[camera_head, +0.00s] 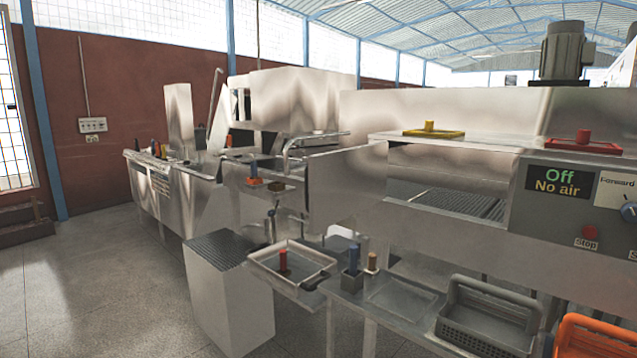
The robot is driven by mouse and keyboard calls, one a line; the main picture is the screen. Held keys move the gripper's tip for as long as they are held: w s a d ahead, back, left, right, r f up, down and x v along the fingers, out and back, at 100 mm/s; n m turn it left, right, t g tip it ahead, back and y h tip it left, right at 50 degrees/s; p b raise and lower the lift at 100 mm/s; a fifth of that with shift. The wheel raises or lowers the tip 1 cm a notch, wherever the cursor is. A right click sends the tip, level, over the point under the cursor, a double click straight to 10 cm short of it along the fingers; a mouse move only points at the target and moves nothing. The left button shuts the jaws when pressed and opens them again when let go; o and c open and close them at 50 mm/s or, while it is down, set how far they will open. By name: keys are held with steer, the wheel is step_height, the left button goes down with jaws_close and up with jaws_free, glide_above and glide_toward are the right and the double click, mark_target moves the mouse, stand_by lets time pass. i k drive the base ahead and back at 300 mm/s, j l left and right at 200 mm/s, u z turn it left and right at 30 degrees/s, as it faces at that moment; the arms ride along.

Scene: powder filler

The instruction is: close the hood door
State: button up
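A long steel machine with a hood (470,110) stands at the right. Its front has a wide opening with a grated surface (460,203) visible inside. A flat shiny steel panel (347,188) stands at the left end of this opening, apparently the hood door swung open, though I cannot make out its hinge. The opening itself is uncovered. My gripper is not in view, and no part of my arm shows clearly.
A low steel table in front holds a tray (262,258) with a red-handled item (283,262), and a grey basket (470,335). An orange basket (592,337) is at the lower right. A white box (230,300) stands on the floor. Floor at the left (90,290) is clear.

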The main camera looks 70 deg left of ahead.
mark_target(341, 184)
steer(key=k+j+u, duration=0.15)
steer(key=j+u, duration=0.15)
steer(key=j, duration=0.15)
steer(key=j+u, duration=0.35)
steer(key=j, duration=0.15)
steer(key=k+j+u, duration=0.1)
steer(key=j, duration=1.15)
steer(key=j+u, duration=0.15)
steer(key=j, duration=1.15)
steer(key=k, duration=0.05)
